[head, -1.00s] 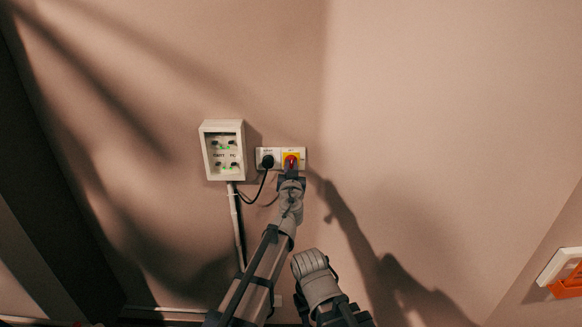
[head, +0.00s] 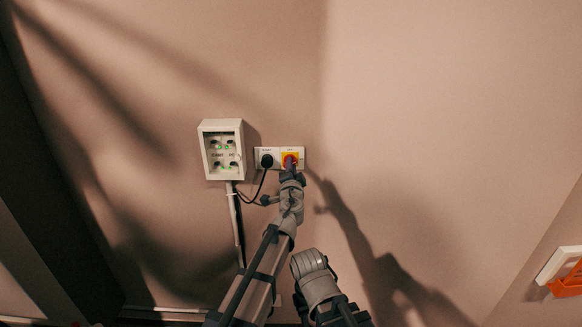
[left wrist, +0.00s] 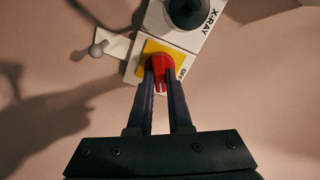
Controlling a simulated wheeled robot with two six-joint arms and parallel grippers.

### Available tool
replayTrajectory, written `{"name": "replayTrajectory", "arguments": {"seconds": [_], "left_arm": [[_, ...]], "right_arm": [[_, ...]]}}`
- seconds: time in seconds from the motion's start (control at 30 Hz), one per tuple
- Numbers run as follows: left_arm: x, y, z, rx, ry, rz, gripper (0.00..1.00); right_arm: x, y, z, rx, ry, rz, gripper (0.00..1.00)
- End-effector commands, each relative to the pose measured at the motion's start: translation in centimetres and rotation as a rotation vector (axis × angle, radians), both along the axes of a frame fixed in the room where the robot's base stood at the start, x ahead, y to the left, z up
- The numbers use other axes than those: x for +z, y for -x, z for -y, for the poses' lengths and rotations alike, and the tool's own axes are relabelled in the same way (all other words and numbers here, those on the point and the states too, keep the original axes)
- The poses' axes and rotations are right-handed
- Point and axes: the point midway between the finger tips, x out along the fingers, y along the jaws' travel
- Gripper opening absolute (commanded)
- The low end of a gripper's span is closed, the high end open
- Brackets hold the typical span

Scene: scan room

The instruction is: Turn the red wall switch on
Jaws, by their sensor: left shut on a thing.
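The red switch (head: 290,159) is a knob on a yellow plate, set in the right half of a white wall panel. The left wrist view shows the red knob (left wrist: 161,72) between the fingertips, with the yellow plate (left wrist: 150,47) behind it. My left gripper (head: 290,168) reaches up from below and is shut on the knob. Its two dark fingers (left wrist: 160,80) touch the knob's sides and hide part of it. The knob's exact setting is hard to read. My right arm shows at the bottom centre, but its gripper is not in view.
A black plug (head: 267,161) with a cable sits left of the switch, in a socket marked X-RAY in the left wrist view. A white indicator box (head: 205,176) hangs further left. A white-and-orange fixture (head: 566,283) is at the far right.

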Motion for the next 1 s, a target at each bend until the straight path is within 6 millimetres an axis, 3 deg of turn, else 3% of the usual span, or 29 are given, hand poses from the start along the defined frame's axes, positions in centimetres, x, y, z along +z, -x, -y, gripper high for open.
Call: {"name": "replayTrajectory", "arguments": {"seconds": [0.5,1.0], "left_arm": [[-0.22,0.07,0.08,0.000,-0.386,0.000,0.00],[-0.28,0.09,0.09,0.000,-0.506,-0.001,0.00]], "right_arm": [[-0.21,0.00,0.00,0.000,0.000,0.000,0.41],[-0.26,0.00,0.01,0.000,0.000,0.000,0.41]]}}
